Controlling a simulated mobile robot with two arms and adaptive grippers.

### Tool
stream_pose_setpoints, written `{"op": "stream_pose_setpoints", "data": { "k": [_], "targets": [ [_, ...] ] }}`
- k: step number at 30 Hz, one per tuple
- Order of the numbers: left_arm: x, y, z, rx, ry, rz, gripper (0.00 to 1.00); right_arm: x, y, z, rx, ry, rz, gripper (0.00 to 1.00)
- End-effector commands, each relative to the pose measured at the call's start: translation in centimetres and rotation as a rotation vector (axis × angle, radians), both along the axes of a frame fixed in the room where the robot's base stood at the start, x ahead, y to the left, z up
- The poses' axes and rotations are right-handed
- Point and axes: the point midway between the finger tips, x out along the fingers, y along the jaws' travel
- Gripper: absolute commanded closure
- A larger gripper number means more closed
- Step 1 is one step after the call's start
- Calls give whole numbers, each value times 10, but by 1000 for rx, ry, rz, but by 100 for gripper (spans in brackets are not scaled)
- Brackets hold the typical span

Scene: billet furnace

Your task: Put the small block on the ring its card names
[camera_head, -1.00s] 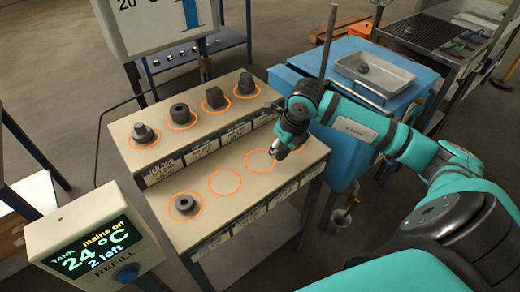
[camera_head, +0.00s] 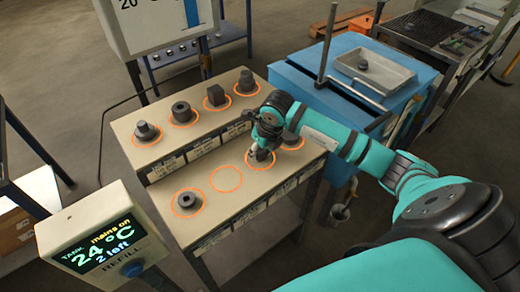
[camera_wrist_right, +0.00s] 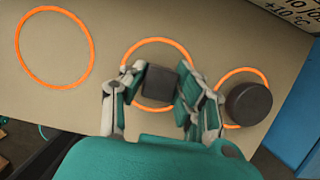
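The small block (camera_wrist_right: 158,82) is a dark, square-topped piece between the fingers of my right gripper (camera_wrist_right: 156,94) in the right wrist view. The fingers look closed on its two sides. An orange ring (camera_wrist_right: 133,50) shows around the block; whether the block touches the surface cannot be told. In the head view my right gripper (camera_head: 262,157) is over the third ring from the left on the front step, mostly hiding the block. The cards along the step edges are too small to read; part of one card (camera_wrist_right: 298,16) shows "+10 °C". My left gripper is not in view.
On the front step, a dark piece (camera_head: 187,201) sits on the left ring, the second ring (camera_head: 226,179) is empty, and a round piece (camera_wrist_right: 249,104) sits close right of my fingers. Several dark pieces stand on the back step (camera_head: 163,140). A blue tank (camera_head: 330,95) is right.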

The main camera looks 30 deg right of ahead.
Motion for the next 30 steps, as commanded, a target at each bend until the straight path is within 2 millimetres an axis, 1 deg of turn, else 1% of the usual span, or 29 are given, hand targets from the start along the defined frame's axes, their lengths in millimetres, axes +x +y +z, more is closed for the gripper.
{"op": "stream_pose_setpoints", "data": {
  "k": [1,5,6,13,17,20,27,30],
  "targets": [
    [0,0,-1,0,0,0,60,0,0,0,0,0,0,65],
    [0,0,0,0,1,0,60,0,0,0,0,0,0,48],
    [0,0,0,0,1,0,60,0,0,0,0,0,0,46],
    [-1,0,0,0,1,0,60,0,0,1,0,0,0,46],
    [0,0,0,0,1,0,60,-1,-1,8,0,-2,0,46],
    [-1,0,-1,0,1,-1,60,-5,-2,24,-2,-5,-1,46],
    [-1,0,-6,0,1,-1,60,-21,-3,74,-3,-5,0,46],
    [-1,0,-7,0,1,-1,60,-27,-3,91,-2,-3,1,46]
  ]
}}
